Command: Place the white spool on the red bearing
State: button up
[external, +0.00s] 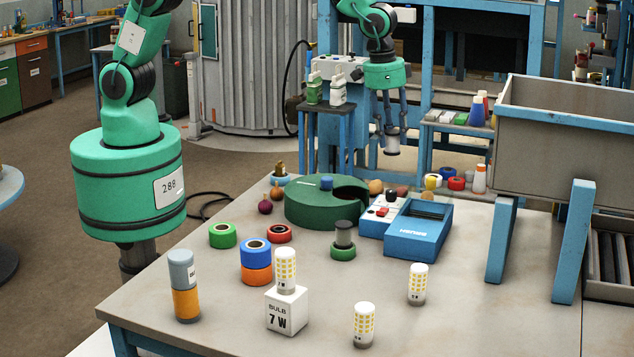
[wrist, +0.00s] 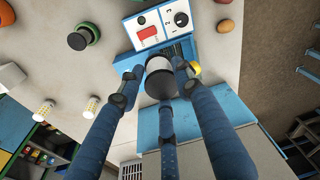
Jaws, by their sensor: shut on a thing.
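The white spool (external: 392,146) is in my gripper (external: 391,130), high above the far side of the table in the external view. In the wrist view the spool (wrist: 158,66) shows a white part and a dark end. My gripper (wrist: 160,78) has its fingers shut around it, above the blue device. The red bearing (external: 279,233) is a red ring with a dark centre. It lies on the table at the left in the external view, well apart from the spool, with nothing on it. It is not seen in the wrist view.
A green bearing (external: 222,236) lies left of the red one, and a blue ring (external: 256,249) sits on an orange one in front. A round green housing (external: 325,205) and a blue device (external: 418,232) stand toward the back. Several bulbs stand in front.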

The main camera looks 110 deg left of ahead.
jog(key=s+d+b, duration=0.1)
jog(key=s+d, duration=0.3)
jog(key=s, duration=0.4)
jog(key=s+d+b, duration=0.1)
jog(key=s+d, duration=0.4)
jog(key=s, duration=0.4)
jog(key=s+d+f+b, duration=0.2)
jog(key=s+f, duration=0.1)
jog(key=s, duration=0.9)
jog(key=s+d+f+b, duration=0.15)
jog(key=s+f, duration=0.25)
jog(key=s, duration=0.7)
notch_tip(320, 180, down, 6)
jog(key=shift+d+f, duration=0.15)
jog(key=shift+d, duration=0.3)
send_near(281, 229)
jog(key=shift+s+a+f, duration=0.2)
jog(key=shift+a+f, duration=0.05)
jog(key=shift+a, duration=0.05)
jog(key=shift+w+f, duration=0.1)
jog(key=shift+w, duration=0.4)
jog(key=shift+s+f, duration=0.1)
jog(key=shift+f, duration=1.6)
jog(key=shift+f+b, duration=0.2)
jog(key=shift+b, duration=0.2)
